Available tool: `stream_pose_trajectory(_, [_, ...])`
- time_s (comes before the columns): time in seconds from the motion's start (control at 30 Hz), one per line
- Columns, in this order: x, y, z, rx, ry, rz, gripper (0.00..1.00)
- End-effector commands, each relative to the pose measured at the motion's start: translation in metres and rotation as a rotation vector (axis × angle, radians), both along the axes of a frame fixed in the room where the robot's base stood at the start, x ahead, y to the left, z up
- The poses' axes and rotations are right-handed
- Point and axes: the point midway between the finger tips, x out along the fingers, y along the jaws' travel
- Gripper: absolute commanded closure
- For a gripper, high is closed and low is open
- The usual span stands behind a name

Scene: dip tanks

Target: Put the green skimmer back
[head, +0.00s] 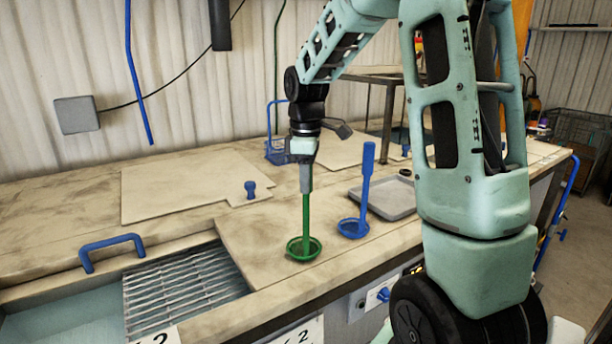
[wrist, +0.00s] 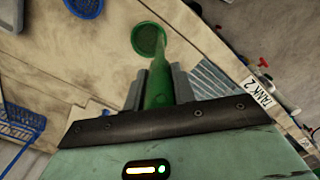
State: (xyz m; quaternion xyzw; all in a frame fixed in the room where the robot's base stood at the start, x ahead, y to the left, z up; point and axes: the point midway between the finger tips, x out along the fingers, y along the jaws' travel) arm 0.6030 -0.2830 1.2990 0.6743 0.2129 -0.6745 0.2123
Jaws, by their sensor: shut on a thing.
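The green skimmer (head: 305,247) stands upright at the front part of the counter, its round mesh bowl at the bottom. My gripper (head: 306,186) is shut on the upper part of its green handle from above. In the wrist view the green skimmer (wrist: 148,40) runs away from between my two grey fingers (wrist: 157,88), with its bowl at the far end. The bowl is at or just above the counter; I cannot tell if it touches. A blue skimmer (head: 354,226) stands upright to its right, apart from it.
A grey tray (head: 385,198) lies behind the blue skimmer. A tank with a metal grate (head: 185,290) and a blue handle (head: 110,247) is at the front left. A lid with a blue knob (head: 250,189) lies behind. A blue wire basket (head: 275,150) is at the back.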

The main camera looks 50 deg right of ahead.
Motion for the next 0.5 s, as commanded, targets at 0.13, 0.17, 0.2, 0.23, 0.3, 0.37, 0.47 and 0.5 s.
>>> stream_pose_trajectory(0.13, [0.0005, -0.0002, 0.0008, -0.001, -0.002, 0.0, 1.0])
stream_pose_trajectory(0.17, [0.0005, -0.0002, 0.0007, -0.001, -0.002, 0.0, 1.0])
stream_pose_trajectory(0.2, [0.0005, -0.0002, 0.0, -0.001, -0.002, 0.0, 1.0])
stream_pose_trajectory(0.23, [0.0005, -0.0002, -0.0009, -0.001, -0.002, 0.0, 1.0])
stream_pose_trajectory(0.3, [0.0005, -0.0002, -0.0032, -0.001, -0.002, 0.0, 1.0])
stream_pose_trajectory(0.37, [0.0003, 0.0, -0.0026, -0.001, -0.001, 0.0, 0.58])
stream_pose_trajectory(0.47, [0.0002, -0.0001, -0.0026, -0.001, -0.001, 0.0, 0.52])
stream_pose_trajectory(0.5, [0.0002, -0.0001, -0.0026, -0.001, -0.001, 0.0, 0.52])
